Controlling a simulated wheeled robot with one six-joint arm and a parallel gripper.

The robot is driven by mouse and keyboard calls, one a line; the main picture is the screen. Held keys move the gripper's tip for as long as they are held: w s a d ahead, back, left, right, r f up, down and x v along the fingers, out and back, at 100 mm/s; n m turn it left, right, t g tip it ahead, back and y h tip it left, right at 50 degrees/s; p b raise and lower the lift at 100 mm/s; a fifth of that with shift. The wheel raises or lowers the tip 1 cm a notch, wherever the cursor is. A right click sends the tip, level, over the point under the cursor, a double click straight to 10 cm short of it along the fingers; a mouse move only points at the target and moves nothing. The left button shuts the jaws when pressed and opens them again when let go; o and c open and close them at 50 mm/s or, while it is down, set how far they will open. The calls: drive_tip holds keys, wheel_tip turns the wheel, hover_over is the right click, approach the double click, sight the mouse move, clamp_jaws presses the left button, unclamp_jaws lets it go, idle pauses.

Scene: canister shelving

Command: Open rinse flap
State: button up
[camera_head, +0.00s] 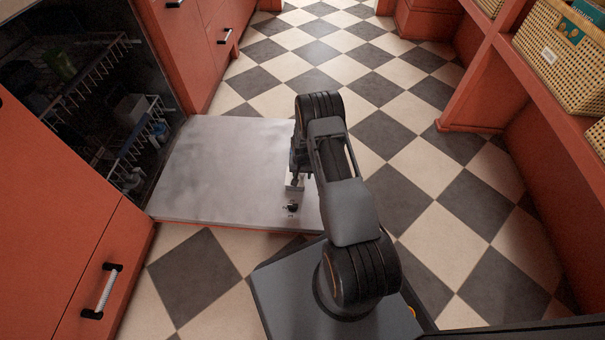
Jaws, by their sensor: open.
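The rinse flap appears to be the dishwasher's wide, flat, grey metal door (225,165). It is swung down and lies about level in front of the dark machine opening, with a thin red front panel edge showing below. My gripper (293,188) is open, low at the door's right part, near its outer edge. A small dark piece (291,208) shows just below it; I cannot tell whether it belongs to the gripper or the door. My arm hides part of the door's right edge, and contact between the fingers and the door cannot be told.
Dish racks (130,150) with dishes sit inside the machine at left. Red cabinets with a handle (102,290) stand at the lower left. Red shelving with wicker baskets (565,55) stands at right. The checkered floor (400,130) between is clear.

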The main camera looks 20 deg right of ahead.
drive_tip(key=shift+c, duration=0.2)
clamp_jaws()
